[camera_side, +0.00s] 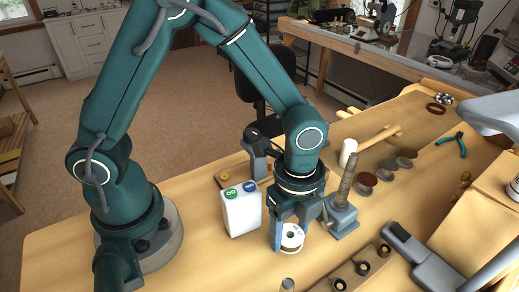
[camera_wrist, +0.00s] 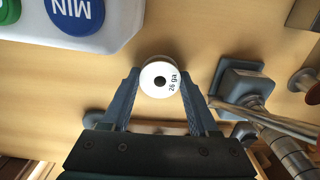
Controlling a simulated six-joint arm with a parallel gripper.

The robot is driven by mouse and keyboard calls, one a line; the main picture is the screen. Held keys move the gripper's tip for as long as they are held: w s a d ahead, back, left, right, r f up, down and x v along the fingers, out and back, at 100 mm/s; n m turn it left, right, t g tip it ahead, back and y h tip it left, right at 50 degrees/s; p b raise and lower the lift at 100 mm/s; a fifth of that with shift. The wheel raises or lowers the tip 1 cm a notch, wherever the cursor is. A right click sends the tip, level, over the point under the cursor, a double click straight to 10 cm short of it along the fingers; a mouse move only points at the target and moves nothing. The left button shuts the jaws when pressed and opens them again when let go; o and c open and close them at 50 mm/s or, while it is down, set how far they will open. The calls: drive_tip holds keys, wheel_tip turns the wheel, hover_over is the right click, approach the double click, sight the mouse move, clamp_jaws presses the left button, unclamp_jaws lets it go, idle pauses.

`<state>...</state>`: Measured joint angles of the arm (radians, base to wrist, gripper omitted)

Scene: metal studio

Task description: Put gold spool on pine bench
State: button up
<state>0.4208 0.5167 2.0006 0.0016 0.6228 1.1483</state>
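A spool (camera_side: 291,237) with a white end face stands upright on the light wood bench top (camera_side: 215,265). In the wrist view its white face (camera_wrist: 153,72), marked "26 ga", lies between my fingertips; little of its side shows, so its gold colour is unclear. My gripper (camera_side: 289,240) points down, with one blue-grey finger on each side of the spool. It also shows in the wrist view (camera_wrist: 160,80). The fingertips are very close to the spool's edges; whether they touch it cannot be told.
A white box (camera_side: 242,212) with green and blue buttons stands close left of my gripper. A grey-blue stand with a ribbed post (camera_side: 343,205) is close on the right. A wooden rack (camera_side: 352,271) lies in front. Free bench top lies at the front left.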

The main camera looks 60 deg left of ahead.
drive_tip(key=o, duration=0.3)
drive_tip(key=shift+r, duration=0.1)
wheel_tip(320, 180, up, 11)
drive_tip(key=s+a+r+n+t, duration=0.2)
drive_tip(key=a+n, duration=0.3)
drive_tip(key=n, duration=0.4)
drive_tip(key=s+a+r+n+t, duration=0.2)
drive_tip(key=s+a+n+t, duration=0.1)
drive_tip(key=n, duration=0.6)
drive_tip(key=shift+s+a+t, duration=0.3)
drive_tip(key=shift+s+a, duration=0.55)
drive_tip(key=shift+a, duration=0.4)
